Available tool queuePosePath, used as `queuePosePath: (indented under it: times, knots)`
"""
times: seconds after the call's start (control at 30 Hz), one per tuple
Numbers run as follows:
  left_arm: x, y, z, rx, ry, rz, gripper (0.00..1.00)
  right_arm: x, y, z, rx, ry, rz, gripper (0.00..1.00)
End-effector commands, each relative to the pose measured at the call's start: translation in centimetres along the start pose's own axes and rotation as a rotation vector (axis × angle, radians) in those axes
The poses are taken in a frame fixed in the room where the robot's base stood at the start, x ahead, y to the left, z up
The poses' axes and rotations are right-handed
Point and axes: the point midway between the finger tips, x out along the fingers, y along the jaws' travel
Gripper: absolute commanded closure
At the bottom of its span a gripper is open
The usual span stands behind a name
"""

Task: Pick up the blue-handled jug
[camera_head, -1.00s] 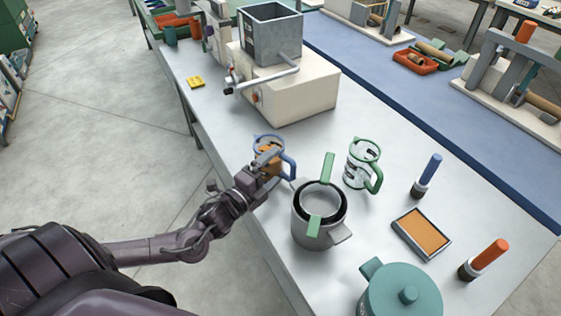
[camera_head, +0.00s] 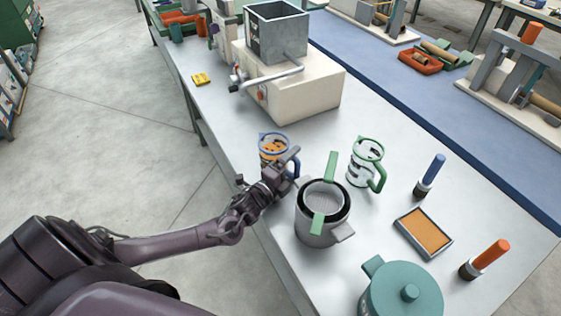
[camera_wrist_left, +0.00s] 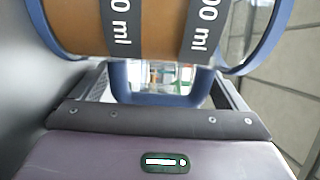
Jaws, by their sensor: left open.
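The blue-handled jug (camera_head: 270,143) stands on the grey table near its left edge, with a blue rim and orange-brown contents. My left gripper (camera_head: 288,165) is at the jug's handle side and partly hides the handle in the head view. In the left wrist view, the clear jug body with its millilitre bands (camera_wrist_left: 150,35) fills the top. The blue handle (camera_wrist_left: 160,99) shows between the open fingers. I cannot tell whether the fingers touch it. My right gripper is not in view.
A green-handled jug (camera_head: 365,162) stands to the right. A grey pot with green handles (camera_head: 318,226) is close in front of my left gripper. A teal lidded pot (camera_head: 400,293) is at the front. A cream machine with a grey hopper (camera_head: 290,90) stands behind.

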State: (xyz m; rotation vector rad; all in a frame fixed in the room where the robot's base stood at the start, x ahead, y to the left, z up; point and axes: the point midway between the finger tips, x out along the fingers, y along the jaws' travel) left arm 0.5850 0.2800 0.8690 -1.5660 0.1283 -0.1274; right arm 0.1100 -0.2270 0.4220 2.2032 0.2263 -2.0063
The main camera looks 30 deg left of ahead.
Motion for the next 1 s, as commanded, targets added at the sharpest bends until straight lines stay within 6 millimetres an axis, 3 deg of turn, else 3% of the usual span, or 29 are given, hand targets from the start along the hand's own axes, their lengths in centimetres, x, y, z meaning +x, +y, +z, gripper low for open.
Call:
queuePosePath:
  times: [0.2,0.63,1.0]
  knots:
    - [0.03,0.05,-0.04,0.0,0.001,0.001,0.07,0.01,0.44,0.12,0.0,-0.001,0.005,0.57]
    - [0.1,-0.21,0.01,0.0,0.0,-0.005,0.62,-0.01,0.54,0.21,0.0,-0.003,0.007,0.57]
    - [0.09,-0.8,0.04,0.0,0.0,-0.005,0.62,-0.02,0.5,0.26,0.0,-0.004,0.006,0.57]
